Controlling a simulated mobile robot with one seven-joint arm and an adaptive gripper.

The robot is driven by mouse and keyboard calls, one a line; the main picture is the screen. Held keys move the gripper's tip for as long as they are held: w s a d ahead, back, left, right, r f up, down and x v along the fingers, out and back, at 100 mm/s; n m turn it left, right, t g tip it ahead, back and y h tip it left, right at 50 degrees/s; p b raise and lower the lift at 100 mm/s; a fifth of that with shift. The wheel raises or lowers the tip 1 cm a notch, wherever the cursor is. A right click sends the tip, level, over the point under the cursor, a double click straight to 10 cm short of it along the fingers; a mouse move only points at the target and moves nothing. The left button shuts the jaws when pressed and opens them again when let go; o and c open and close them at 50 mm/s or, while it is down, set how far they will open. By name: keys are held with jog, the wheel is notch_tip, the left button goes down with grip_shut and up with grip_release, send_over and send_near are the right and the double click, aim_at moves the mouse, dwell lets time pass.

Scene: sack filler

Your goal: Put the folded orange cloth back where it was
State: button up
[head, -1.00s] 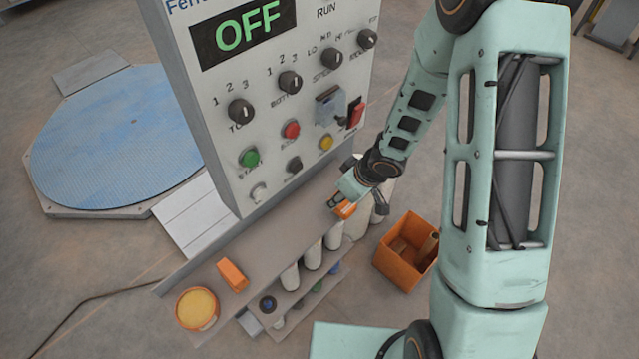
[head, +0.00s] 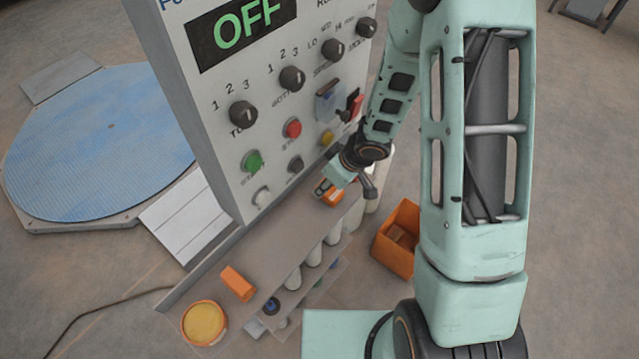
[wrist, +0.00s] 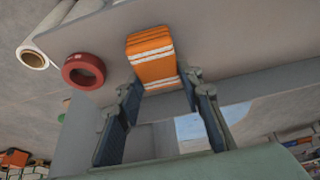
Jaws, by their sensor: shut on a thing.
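The folded orange cloth (wrist: 152,57) has white stripes and shows in the wrist view between and beyond my fingertips. My gripper (wrist: 162,84) is shut on its near end, with one finger on each side. In the head view my gripper (head: 329,186) is low in front of the control panel, over the right part of the narrow grey shelf (head: 275,245). The cloth (head: 332,198) shows there as a small orange patch, partly hidden by the gripper. I cannot tell whether it touches the shelf.
The control panel (head: 270,120) reads OFF and stands close behind the gripper. An orange block (head: 238,284) and a yellow-filled tub (head: 204,322) are at the shelf's left end. White rolls (head: 313,254) stand below its front edge. An orange bin (head: 398,240) is on the right.

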aim_at(333, 192)
jog(key=shift+s+f, duration=0.15)
jog(key=shift+f, duration=0.05)
jog(key=shift+d, duration=0.1)
jog(key=o, duration=1)
jog(key=shift+f, duration=0.1)
jog(key=p+v, duration=0.3)
jog(key=v, duration=0.2)
jog(key=shift+r, duration=0.35)
jog(key=shift+v, duration=3.25)
